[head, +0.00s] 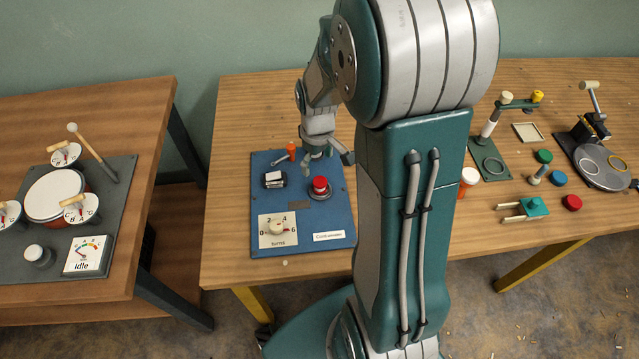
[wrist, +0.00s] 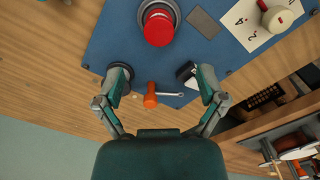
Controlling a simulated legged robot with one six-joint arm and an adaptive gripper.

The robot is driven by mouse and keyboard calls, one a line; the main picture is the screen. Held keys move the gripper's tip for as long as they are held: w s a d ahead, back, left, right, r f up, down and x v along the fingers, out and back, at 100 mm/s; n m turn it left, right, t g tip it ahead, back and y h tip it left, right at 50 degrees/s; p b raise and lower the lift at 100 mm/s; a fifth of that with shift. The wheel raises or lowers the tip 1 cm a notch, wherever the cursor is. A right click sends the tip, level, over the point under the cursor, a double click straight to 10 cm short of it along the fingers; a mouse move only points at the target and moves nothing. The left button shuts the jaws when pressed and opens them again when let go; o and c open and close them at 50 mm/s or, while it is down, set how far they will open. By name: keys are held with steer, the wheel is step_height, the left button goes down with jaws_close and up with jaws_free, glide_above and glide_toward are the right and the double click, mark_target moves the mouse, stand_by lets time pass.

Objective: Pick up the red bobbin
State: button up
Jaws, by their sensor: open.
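A red bobbin-like piece (head: 320,186) stands upright on a round grey base on the blue board (head: 262,196). In the wrist view the red piece (wrist: 158,28) is near the top edge, beyond my fingertips and roughly centred between them. My gripper (head: 326,155) is over the back part of the board, behind the red piece. In the wrist view my gripper (wrist: 158,99) is open, with its two fingers wide apart and nothing between them touching. Its far finger is partly hidden in the head view.
A turns dial (head: 278,228) is at the board's front. At right are a red disc (head: 572,203) and a teal clamp (head: 534,207). A drum table (head: 120,110) stands left across a gap.

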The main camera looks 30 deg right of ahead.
mark_target(319, 181)
steer(key=f, duration=0.7)
steer(key=shift+s+d+f, duration=0.1)
steer(key=shift+s+f, duration=0.1)
steer(key=shift+f, duration=0.1)
steer(key=c, duration=1)
steer(key=shift+r, duration=0.1)
steer(key=shift+r, duration=0.55)
steer(key=s+a+r, duration=0.3)
steer(key=s+r, duration=0.8)
steer(key=s, duration=0.2)
steer(key=shift+s+a+r, duration=0.25)
steer(key=shift+s+r, duration=0.1)
steer(key=shift+r, duration=0.05)
